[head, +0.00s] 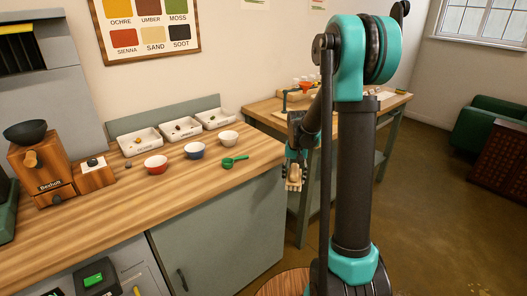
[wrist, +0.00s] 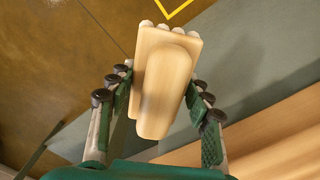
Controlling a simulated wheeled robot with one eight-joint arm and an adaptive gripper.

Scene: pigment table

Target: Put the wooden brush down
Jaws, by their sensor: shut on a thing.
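The wooden brush (head: 293,183) is pale wood and hangs below my gripper (head: 295,163) in the head view. It is in the air just past the right end of the wooden counter (head: 95,225). In the wrist view the brush (wrist: 165,85) lies between the two fingers of my gripper (wrist: 160,88), its rounded handle toward the palm and pale bristle tips at the far end. The gripper is shut on it. Floor and the counter's edge show beneath it.
A second table (head: 262,109) stands behind. The counter's front middle is clear.

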